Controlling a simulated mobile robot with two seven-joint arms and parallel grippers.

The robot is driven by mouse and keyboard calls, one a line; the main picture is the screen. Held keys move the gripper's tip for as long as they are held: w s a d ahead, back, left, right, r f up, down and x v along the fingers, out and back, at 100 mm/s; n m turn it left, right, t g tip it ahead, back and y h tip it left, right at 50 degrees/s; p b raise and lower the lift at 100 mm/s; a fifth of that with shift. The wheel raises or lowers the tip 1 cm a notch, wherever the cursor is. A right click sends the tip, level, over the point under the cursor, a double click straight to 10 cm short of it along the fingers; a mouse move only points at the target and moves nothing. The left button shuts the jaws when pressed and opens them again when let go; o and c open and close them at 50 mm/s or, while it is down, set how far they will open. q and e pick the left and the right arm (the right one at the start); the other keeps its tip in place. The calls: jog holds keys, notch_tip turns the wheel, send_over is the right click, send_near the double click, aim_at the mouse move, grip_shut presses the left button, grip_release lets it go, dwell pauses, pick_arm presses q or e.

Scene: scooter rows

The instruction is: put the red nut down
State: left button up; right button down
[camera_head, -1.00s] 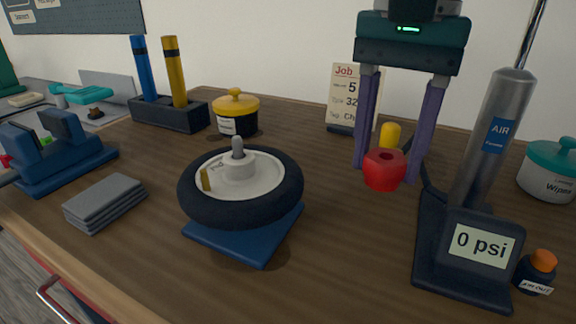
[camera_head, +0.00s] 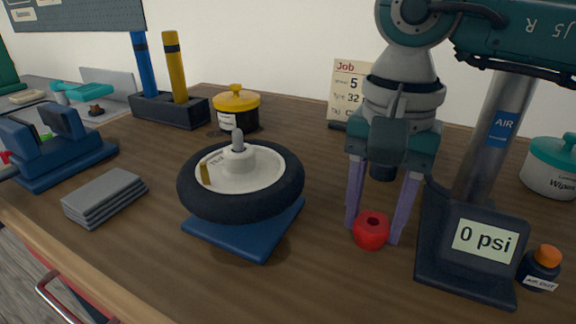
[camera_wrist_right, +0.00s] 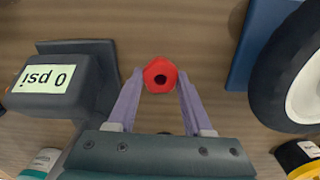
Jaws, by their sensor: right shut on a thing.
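The red nut (camera_head: 371,231) is between the purple fingertips of my right gripper (camera_head: 372,232), low over the wooden table (camera_head: 330,275). I cannot tell whether the nut touches the table. My left gripper is not in view.
A wheel with a black tyre (camera_head: 240,205) lies on a blue stand (camera_head: 240,242) left of the nut. The pump with a 0 psi display (camera_head: 483,242) stands close on the right. Folded grey cloths (camera_head: 105,195) lie farther left. Table in front of the nut is clear.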

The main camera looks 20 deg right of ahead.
jog(key=shift+c, duration=1.6)
grip_release()
jog(key=shift+r+p, duration=0.3)
jog(key=shift+r, duration=0.15)
notch_tip(320, 180, up, 11)
jog(key=shift+r, duration=0.2)
jog(key=shift+a, duration=0.1)
